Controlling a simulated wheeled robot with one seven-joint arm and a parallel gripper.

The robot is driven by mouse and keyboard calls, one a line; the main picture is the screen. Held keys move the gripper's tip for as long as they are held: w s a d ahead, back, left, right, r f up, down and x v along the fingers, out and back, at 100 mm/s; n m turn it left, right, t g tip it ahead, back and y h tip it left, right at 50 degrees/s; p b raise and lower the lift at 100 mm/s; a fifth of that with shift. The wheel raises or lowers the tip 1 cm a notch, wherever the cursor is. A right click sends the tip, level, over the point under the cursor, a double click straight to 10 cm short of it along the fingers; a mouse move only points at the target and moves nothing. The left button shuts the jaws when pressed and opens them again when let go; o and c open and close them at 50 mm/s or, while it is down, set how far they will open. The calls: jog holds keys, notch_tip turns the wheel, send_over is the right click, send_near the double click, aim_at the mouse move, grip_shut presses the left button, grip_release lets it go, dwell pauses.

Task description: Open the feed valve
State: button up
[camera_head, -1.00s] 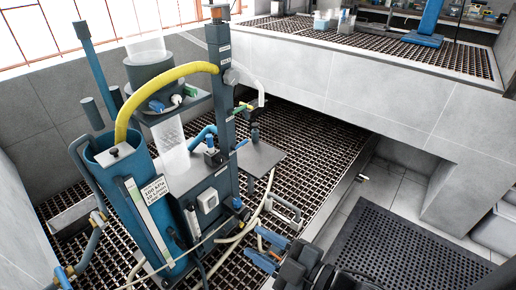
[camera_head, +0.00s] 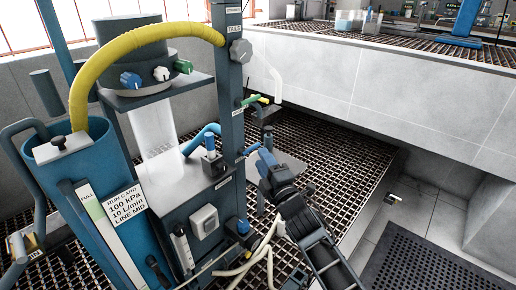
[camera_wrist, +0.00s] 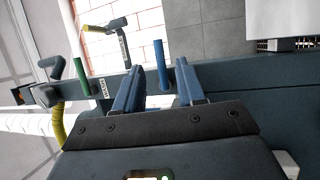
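A dark upright post (camera_head: 229,100) carries several valve handles; I cannot read which label says feed. A blue lever handle (camera_head: 249,149) sticks out low on the post. A green lever handle (camera_head: 249,100) is above it. In the wrist view the post lies sideways, with the blue handle (camera_wrist: 162,66) and green handle (camera_wrist: 81,76) standing out from it. My gripper (camera_head: 266,160) is beside the post at the blue handle. In the wrist view my gripper (camera_wrist: 157,82) is open, and the blue handle shows in the gap between its blue fingers. Contact cannot be told.
A grey knob (camera_head: 241,51) is higher on the post. A yellow hose (camera_head: 140,38) arches to a blue cylinder (camera_head: 75,165) at left. A blue-capped valve (camera_head: 211,158) stands on the grey shelf left of my gripper. Pale hoses (camera_head: 258,258) hang below. Grating floor lies right.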

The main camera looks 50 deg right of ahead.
aim_at(255, 148)
jog(key=p+x, duration=0.1)
jog(key=x, duration=0.5)
jog(key=shift+w+r, duration=0.15)
jog(key=shift+w, duration=0.1)
grip_shut()
dwell(0.4)
